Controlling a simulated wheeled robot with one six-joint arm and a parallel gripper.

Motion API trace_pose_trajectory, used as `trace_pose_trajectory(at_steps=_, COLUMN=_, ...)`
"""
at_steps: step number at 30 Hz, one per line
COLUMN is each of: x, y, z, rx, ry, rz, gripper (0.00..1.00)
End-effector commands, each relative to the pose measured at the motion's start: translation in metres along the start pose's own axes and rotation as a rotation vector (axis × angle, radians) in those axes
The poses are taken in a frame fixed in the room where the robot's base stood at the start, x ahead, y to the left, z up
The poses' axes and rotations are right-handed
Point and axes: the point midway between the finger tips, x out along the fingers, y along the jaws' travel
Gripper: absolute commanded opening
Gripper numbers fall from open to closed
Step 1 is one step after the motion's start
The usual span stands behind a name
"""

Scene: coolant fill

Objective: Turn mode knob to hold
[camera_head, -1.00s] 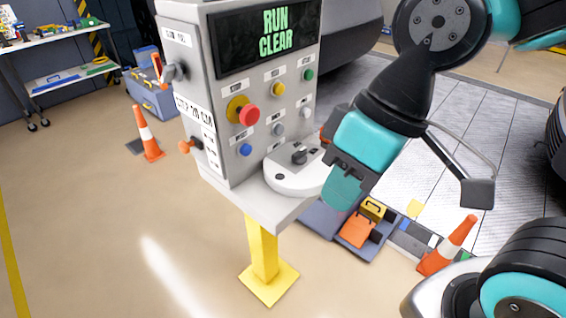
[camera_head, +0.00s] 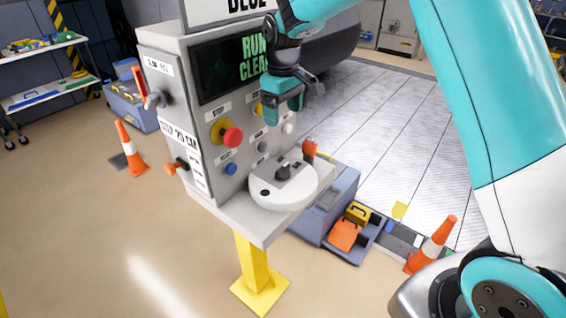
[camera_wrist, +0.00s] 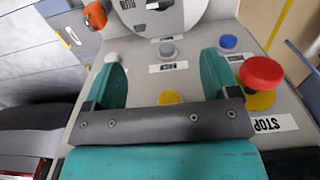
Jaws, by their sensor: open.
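The grey control pedestal (camera_head: 205,130) has a dark screen reading "RUN CLEAR", partly covered by my arm. A grey knob (camera_head: 262,147) and a white knob (camera_head: 288,128) are on the panel face; I cannot read which is the mode knob. My gripper (camera_head: 284,108) is open in front of the panel, pointing down. In the wrist view my gripper (camera_wrist: 160,60) has its fingers spread, with the grey knob (camera_wrist: 167,50) and yellow button (camera_wrist: 168,97) seen between them. The green button is hidden.
The red stop button (camera_head: 231,137) on its yellow base sticks out left of my gripper; a blue button (camera_head: 230,169) is below it. An orange handle (camera_head: 309,150) is right of the ledge. Orange cones (camera_head: 131,148) and floor boxes (camera_head: 345,235) stand around. The floor front left is clear.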

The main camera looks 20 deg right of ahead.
Motion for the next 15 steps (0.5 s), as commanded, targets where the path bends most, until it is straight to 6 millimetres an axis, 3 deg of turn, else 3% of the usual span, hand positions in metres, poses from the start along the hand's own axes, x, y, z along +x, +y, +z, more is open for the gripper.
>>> trace_pose_trajectory(at_steps=5, x=0.018, y=0.001, z=-0.001, rx=0.0, ry=-0.005, rz=0.0, gripper=0.81)
trace_pose_trajectory(at_steps=15, x=0.093, y=0.0, z=0.001, rx=0.0, ry=-0.007, rz=-0.002, gripper=0.81)
